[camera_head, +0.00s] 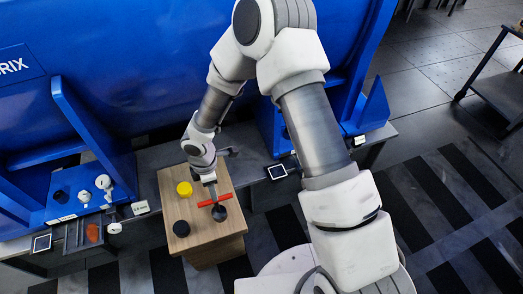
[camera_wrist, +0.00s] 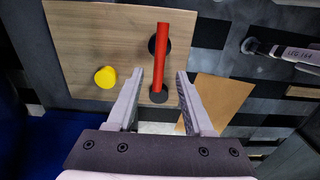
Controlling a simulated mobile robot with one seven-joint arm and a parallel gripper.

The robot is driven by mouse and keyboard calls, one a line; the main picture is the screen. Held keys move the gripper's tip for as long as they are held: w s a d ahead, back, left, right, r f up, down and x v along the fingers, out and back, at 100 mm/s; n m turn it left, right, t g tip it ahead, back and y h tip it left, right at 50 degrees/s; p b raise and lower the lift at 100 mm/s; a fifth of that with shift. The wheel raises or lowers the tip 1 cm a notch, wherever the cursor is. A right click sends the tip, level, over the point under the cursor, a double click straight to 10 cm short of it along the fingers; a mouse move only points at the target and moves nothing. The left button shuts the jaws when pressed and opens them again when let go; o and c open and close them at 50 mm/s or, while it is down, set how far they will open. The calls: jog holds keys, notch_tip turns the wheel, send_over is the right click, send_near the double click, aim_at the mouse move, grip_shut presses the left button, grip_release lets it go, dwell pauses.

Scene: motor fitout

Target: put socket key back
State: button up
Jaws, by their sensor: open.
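A red bar (camera_head: 212,201), which looks like the socket key's handle, lies across the view at the wooden top (camera_head: 168,198). In the wrist view the red bar (camera_wrist: 162,50) runs upright in the picture, with a dark round part (camera_wrist: 158,96) at its lower end. My gripper (camera_head: 210,184) is above the wooden top at the bar. In the wrist view my gripper (camera_wrist: 161,74) is open, one finger each side of the bar's lower end, with gaps on both sides. I cannot tell the bar's exact height or whether it rests on anything.
A yellow knob (camera_head: 184,188) and a black round piece (camera_head: 181,228) stand on the wooden top. A dark disc (camera_head: 219,213) is by the bar. Blue frames with a shelf of small parts (camera_head: 84,196) stand at left.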

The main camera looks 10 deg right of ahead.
jog(key=w+d+r+m+t+h, duration=0.1)
jog(key=d+r+m, duration=0.3)
jog(key=d+r, duration=0.5)
jog(key=w+d+r+m+t+h, duration=0.15)
jog(key=d+r+m, duration=0.4)
jog(key=r, duration=0.85)
jog(key=s+d+r+m+t+y, duration=0.1)
jog(key=s+d+r+m, duration=0.3)
jog(key=s+r, duration=0.3)
jog(key=s+d+r+m+t+y, duration=0.1)
jog(key=s+d+r+m+t, duration=0.1)
jog(key=s+d+r+m, duration=0.3)
jog(key=shift+s+r+m, duration=1.15)
jog(key=shift+s+r, duration=0.45)
jog(key=shift+s, duration=0.6)
jog(key=shift+y, duration=0.25)
